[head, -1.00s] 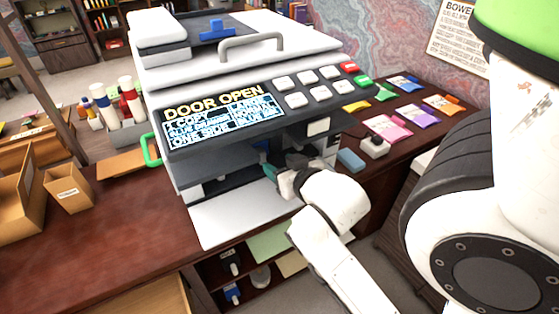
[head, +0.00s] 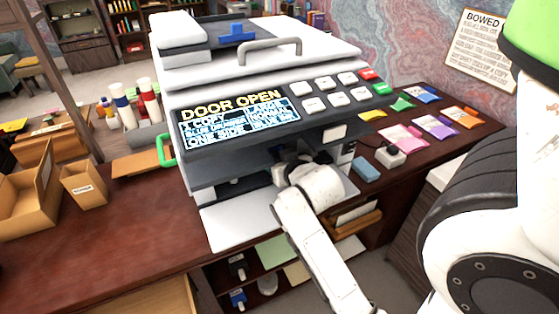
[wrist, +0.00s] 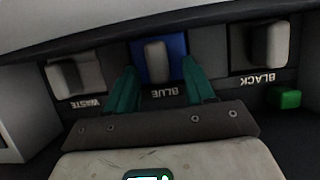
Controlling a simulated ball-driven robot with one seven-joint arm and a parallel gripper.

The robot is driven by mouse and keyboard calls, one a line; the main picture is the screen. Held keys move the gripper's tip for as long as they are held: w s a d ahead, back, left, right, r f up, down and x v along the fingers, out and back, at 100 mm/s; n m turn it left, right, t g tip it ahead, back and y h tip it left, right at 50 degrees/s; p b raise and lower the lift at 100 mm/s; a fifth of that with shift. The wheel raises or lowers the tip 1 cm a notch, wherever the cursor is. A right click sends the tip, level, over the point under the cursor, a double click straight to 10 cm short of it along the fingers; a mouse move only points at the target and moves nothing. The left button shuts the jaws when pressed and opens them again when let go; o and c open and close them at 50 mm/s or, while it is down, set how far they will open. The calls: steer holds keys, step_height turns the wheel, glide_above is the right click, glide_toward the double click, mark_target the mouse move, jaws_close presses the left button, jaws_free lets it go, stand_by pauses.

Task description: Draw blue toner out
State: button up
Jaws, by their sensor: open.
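The blue toner (wrist: 177,47) sits in its slot inside the copier, with a grey grip (wrist: 156,62) on its front and an upside-down BLUE label below it. My gripper (wrist: 160,80) is open, its green fingers on either side of that grip. I cannot tell whether they touch it. A waste unit (wrist: 77,75) sits to the left and a black toner (wrist: 268,42) to the right, each with a similar grip. In the head view the copier (head: 265,65) shows DOOR OPEN, its front door (head: 238,222) folded down. My wrist hides the toner and fingers there.
A green button (wrist: 286,98) is beside the BLACK label. A blue block (head: 366,169) and a small white box with a black knob (head: 391,158) lie on the desk right of the copier. A green handle (head: 165,150) sticks out at its left.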

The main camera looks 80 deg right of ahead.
steer(key=shift+c, duration=0.5)
jaws_close()
stand_by(0.3)
steer(key=shift+s+a, duration=0.1)
